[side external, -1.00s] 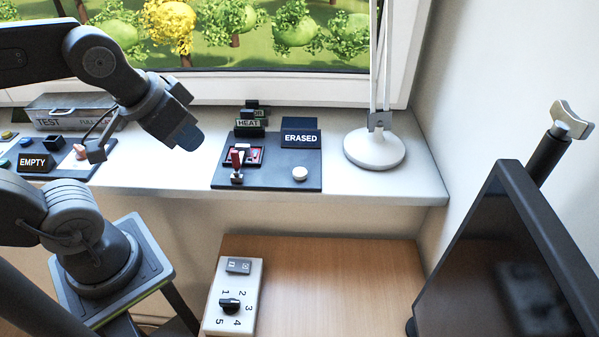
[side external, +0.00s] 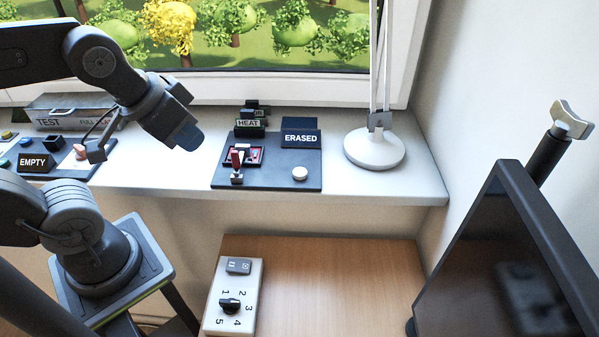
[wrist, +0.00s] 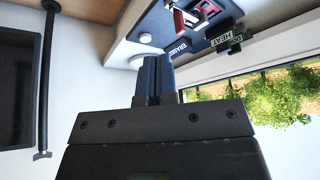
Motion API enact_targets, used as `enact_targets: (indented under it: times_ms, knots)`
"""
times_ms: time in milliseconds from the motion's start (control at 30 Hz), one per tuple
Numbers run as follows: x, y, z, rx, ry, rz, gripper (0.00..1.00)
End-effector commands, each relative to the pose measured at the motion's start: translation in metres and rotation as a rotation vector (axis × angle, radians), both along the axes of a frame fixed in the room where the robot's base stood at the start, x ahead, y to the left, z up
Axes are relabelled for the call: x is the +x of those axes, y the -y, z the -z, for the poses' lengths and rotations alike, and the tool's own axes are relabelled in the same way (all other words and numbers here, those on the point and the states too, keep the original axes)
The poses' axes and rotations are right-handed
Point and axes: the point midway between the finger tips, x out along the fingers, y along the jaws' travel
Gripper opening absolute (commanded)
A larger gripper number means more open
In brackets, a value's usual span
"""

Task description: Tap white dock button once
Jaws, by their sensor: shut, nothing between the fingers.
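The white dock button (side external: 300,173) is a small round cap on the dark panel (side external: 262,180), in front of the ERASED sign (side external: 300,139). In the wrist view the round white cap (wrist: 145,38) shows beyond my fingertips. My gripper (side external: 190,139) is shut and empty. In the side view it is left of the panel in the picture and apart from the button. In the wrist view the two blue-grey fingers of my gripper (wrist: 157,60) lie together and hide part of what is behind them.
The panel also bears a red switch (side external: 238,158) and a HEAT sign (side external: 250,123). A white lamp base (side external: 374,149) stands right of the panel. A metal TEST box (side external: 75,110) and EMPTY sign (side external: 34,162) are at left. A monitor (side external: 500,260) stands at right.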

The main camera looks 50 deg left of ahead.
Motion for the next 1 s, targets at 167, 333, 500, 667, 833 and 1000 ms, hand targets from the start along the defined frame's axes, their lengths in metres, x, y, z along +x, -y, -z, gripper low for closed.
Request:
enact_targets:
  times_ms: [167,333,500,667,833,1000]
  knots:
    - [0.001,0.000,0.000,-0.007,0.001,-0.010,0.00]
    - [0.013,0.003,-0.001,-0.078,0.018,-0.125,0.00]
    - [0.039,0.009,-0.002,-0.242,0.051,-0.374,0.00]
    - [0.066,0.017,-0.002,-0.432,0.081,-0.637,0.00]
    - [0.094,0.025,0.000,-0.643,0.100,-0.909,0.00]
    - [0.122,0.035,0.005,-0.864,0.102,-1.175,0.00]
